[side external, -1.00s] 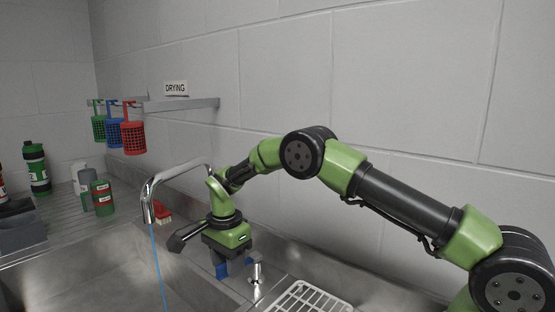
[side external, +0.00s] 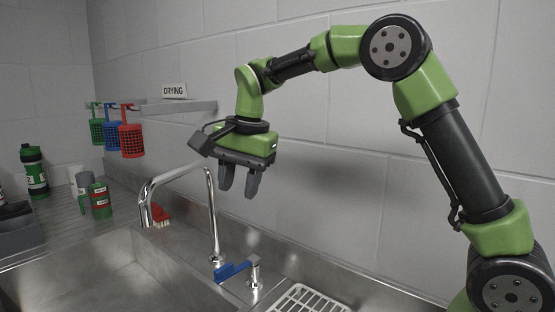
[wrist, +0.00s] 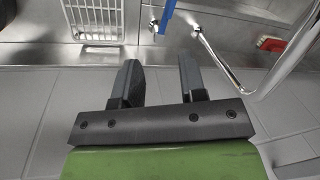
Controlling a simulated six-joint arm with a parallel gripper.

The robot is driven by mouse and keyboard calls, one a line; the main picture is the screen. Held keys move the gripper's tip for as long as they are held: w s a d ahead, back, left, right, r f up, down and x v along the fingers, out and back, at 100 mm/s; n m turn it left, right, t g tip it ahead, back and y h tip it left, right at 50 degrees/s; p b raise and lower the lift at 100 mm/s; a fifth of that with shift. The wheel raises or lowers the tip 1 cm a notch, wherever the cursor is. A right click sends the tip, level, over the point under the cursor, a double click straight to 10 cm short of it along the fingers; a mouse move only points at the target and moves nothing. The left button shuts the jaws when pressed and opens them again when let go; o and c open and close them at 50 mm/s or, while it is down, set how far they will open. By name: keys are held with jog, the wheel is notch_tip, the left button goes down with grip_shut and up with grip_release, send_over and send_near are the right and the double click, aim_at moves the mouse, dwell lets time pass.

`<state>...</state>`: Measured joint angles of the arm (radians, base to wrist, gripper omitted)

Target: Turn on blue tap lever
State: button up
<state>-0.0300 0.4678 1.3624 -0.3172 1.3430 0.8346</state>
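The blue tap lever (side external: 234,270) sits low on the sink's back ledge, beside a short chrome post (side external: 254,272), its handle pointing left. It also shows at the top of the wrist view (wrist: 167,14). The curved chrome tap (side external: 212,215) stands just left of it, with its spout (side external: 147,200) over the basin. No water stream shows below the spout. My gripper (side external: 239,188) is raised well above the lever, fingers pointing down. In the wrist view my gripper (wrist: 158,67) has a clear gap between its fingers and is empty.
A white wire rack (side external: 308,299) lies right of the lever. A red brush (side external: 161,214) is behind the spout. Bottles (side external: 35,170) and a green container (side external: 100,200) stand at left. Coloured baskets (side external: 131,140) hang from the wall shelf (side external: 190,107). The tiled wall is close behind.

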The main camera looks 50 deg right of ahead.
jog(key=s+r+n+t, duration=0.2)
jog(key=s+r, duration=0.3)
jog(key=s, duration=0.3)
jog(key=shift+s+a+r+n+y, duration=0.2)
jog(key=shift+n+y, duration=0.1)
jog(key=shift+n, duration=0.6)
jog(key=shift+c, duration=0.2)
jog(key=shift+f, duration=0.1)
grip_shut()
jog(key=n+h, duration=0.2)
jog(key=n, duration=0.7)
send_near(230, 266)
jog(key=s+a, duration=0.2)
jog(key=s, duration=0.4)
jog(key=shift+t, duration=0.3)
jog(key=shift+w+d+f, duration=0.2)
jog(key=shift+w+f, duration=1)
jog(key=shift+f, duration=0.05)
jog(key=shift+w+d+f, duration=0.15)
jog(key=shift+w+f, duration=1.05)
jog(key=shift+f, duration=0.05)
jog(key=shift+w+d+f, duration=0.2)
jog(key=shift+w+f, duration=1.05)
